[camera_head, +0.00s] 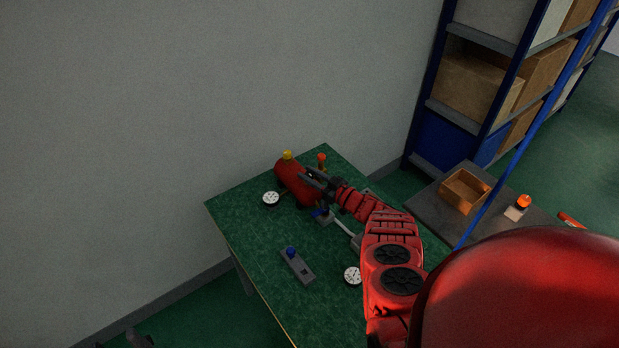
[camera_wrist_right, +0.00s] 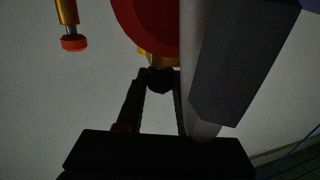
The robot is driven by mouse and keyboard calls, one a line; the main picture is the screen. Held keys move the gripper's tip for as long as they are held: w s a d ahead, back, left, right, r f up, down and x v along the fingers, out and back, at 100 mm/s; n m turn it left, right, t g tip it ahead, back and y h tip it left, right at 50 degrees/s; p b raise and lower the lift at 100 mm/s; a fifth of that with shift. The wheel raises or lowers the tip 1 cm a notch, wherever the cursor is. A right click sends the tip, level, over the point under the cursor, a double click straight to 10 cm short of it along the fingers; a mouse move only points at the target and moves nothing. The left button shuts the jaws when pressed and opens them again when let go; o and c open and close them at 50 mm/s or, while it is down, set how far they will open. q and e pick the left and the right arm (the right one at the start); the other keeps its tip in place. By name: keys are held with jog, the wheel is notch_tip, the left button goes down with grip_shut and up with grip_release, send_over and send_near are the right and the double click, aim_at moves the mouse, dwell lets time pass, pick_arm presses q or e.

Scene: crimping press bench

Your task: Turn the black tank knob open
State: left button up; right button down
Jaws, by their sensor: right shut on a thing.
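The red tank (camera_head: 289,178) lies at the back of the green bench, with a yellow fitting (camera_head: 287,155) on top. My right gripper (camera_head: 309,174) is at the tank's right end. In the right wrist view the black knob (camera_wrist_right: 160,80) sits between the two dark fingers of my right gripper (camera_wrist_right: 160,92), which are shut on it. A brass-coloured fitting (camera_wrist_right: 146,60) joins the knob to the red tank (camera_wrist_right: 140,22). In the head view the knob is hidden by the gripper. A dark shape (camera_head: 136,340) at the bottom left edge may be my left gripper; its jaws are unclear.
White dials (camera_head: 271,199) (camera_head: 352,275) are on the green bench (camera_head: 245,240), along with a grey box with a blue button (camera_head: 297,266). An orange-topped post (camera_head: 321,160) stands behind the gripper. A dark table at right holds a wooden box (camera_head: 464,190).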

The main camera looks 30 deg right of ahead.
jog(key=shift+b, duration=0.3)
jog(key=shift+y, duration=0.3)
dwell(0.3)
jog(key=c, duration=0.5)
grip_release()
jog(key=shift+c, duration=0.2)
jog(key=shift+s+d, duration=0.15)
jog(key=shift+s, duration=0.15)
jog(key=v, duration=1.6)
jog(key=shift+s+b, duration=0.3)
jog(key=shift+s, duration=0.05)
